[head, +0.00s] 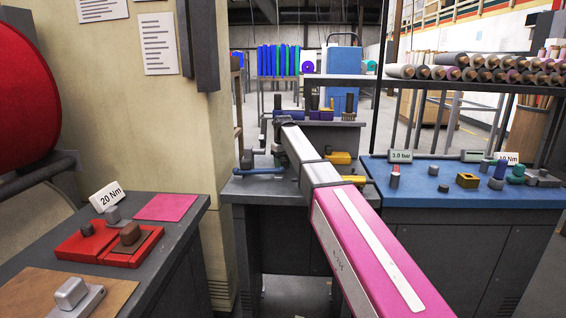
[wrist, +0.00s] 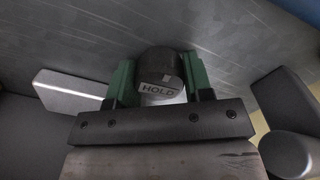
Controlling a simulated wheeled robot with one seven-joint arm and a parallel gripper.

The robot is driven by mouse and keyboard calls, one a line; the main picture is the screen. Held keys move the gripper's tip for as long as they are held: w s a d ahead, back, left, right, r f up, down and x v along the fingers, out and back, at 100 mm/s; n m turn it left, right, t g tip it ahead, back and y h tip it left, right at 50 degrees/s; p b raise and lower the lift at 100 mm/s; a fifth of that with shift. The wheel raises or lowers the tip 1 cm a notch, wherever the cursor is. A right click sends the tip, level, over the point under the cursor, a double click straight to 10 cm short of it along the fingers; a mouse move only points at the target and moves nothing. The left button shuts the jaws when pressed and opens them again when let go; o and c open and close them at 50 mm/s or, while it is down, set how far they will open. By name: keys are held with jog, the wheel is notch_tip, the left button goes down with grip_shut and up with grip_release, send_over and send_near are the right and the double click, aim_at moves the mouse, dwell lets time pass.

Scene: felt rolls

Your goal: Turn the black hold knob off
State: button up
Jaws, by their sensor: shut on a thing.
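The black hold knob (wrist: 163,66) is in the middle of the wrist view, a round dark cap with a pale mark near its front edge and a "HOLD" label. It stands at a grey metal surface (wrist: 70,40). My gripper (wrist: 158,84) has one green finger on each side of the knob and is shut on it. In the head view my arm reaches to the grey middle bench (head: 245,188), and the arm hides the knob and most of the gripper there.
A blue-handled part (head: 262,171) and yellow parts (head: 340,158) lie around the arm's end. A blue bench (head: 420,190) with small fittings stands right. A left bench carries red trays (head: 80,246) and a pink sheet (head: 166,207). A flat light plate (wrist: 70,92) is left of the fingers.

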jog(key=n, duration=0.4)
jog(key=shift+n, duration=0.5)
jog(key=n, duration=0.3)
jog(key=shift+f+n, duration=0.1)
jog(key=shift+n, duration=1.4)
jog(key=shift+n, duration=0.7)
jog(key=n, duration=0.4)
jog(key=shift+s+f+n, duration=0.1)
jog(key=shift+n, duration=0.2)
